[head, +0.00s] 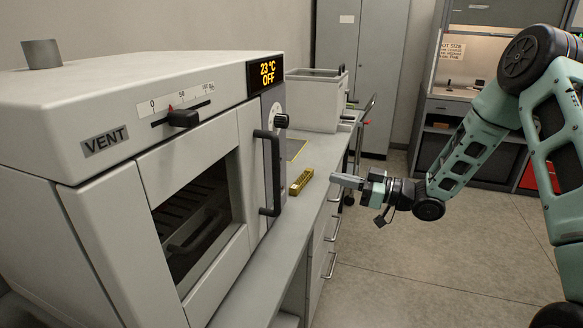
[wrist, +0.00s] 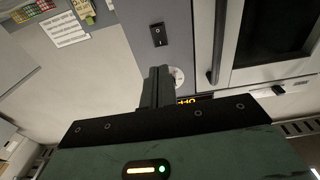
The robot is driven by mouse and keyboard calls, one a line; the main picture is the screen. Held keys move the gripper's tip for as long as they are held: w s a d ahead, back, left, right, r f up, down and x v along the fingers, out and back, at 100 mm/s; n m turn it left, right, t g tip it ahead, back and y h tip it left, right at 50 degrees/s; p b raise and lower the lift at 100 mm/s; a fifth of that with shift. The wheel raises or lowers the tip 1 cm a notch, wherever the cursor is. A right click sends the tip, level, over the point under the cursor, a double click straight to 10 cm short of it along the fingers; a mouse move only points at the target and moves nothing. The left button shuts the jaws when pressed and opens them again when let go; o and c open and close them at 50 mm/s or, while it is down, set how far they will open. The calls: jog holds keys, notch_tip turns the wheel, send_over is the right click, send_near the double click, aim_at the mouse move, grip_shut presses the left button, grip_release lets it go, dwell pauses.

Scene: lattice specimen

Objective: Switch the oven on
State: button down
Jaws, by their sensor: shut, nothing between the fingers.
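The oven (head: 90,135) stands on the bench at the left, door shut; its display (head: 268,74) reads 23 °C OFF. A round dial (head: 281,121) sits on its control panel, below the display. In the wrist view the grey panel shows a black rocker switch (wrist: 158,34) with a white mark. The dial (wrist: 178,77) is partly hidden behind my fingers, and the lit display (wrist: 186,100) is partly covered. My gripper (head: 335,179) is shut and empty, out in front of the bench edge, to the right of the oven. Its fingers (wrist: 158,72) appear apart from the switch.
The black door handle (head: 269,172) projects from the oven front. A vent slider (head: 184,118) is on the upper front. A brass-coloured lattice block (head: 301,181) lies on the bench (head: 262,262). A grey box (head: 316,99) stands farther back. The floor (head: 420,265) on the right is open.

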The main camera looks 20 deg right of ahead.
jog(key=shift+s+d, duration=0.2)
jog(key=shift+d, duration=0.25)
jog(key=p, duration=0.4)
send_near(281, 161)
jog(key=x, duration=0.5)
jog(key=shift+a, duration=0.25)
jog(key=shift+w+a, duration=0.45)
jog(key=shift+a, duration=0.15)
